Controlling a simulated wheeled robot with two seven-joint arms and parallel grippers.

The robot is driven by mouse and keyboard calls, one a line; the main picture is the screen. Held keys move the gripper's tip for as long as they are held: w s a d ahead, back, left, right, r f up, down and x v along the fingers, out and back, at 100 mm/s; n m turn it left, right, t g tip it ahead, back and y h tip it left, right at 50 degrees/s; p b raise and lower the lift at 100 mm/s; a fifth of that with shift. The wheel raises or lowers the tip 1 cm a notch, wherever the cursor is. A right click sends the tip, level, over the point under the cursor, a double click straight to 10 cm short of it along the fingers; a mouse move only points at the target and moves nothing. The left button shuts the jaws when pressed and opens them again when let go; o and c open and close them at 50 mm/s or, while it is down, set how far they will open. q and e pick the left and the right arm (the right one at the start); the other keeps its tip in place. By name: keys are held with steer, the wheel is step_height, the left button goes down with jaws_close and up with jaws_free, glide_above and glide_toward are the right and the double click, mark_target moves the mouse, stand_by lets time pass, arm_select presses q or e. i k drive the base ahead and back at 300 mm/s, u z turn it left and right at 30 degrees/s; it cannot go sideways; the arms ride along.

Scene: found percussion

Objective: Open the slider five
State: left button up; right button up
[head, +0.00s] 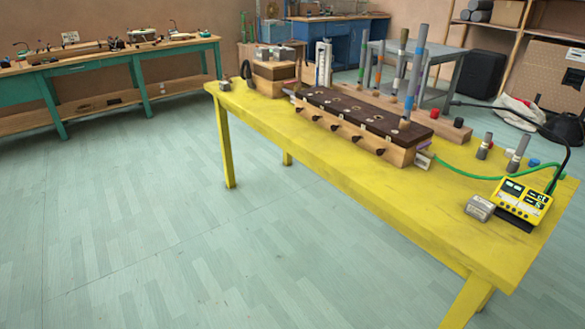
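A long wooden box (368,144) with a dark brown top (345,104) stands on the yellow table (330,158). Several small black knobs stick out along its front side, and the one nearest its right end (379,152) sits close to the near corner. These may be the sliders. No numbers are readable, so I cannot tell which is slider five or whether any is open. Small round light discs show on the dark top. Neither of my grippers is in view.
A smaller wooden box (273,85) is at the far left end. The floor (150,220) before the table is clear.

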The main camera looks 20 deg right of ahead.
mark_target(379, 152)
steer(key=u, duration=1.45)
steer(key=i, duration=0.35)
steer(key=z, duration=0.8)
steer(key=i, duration=1.85)
steer(key=z, duration=0.9)
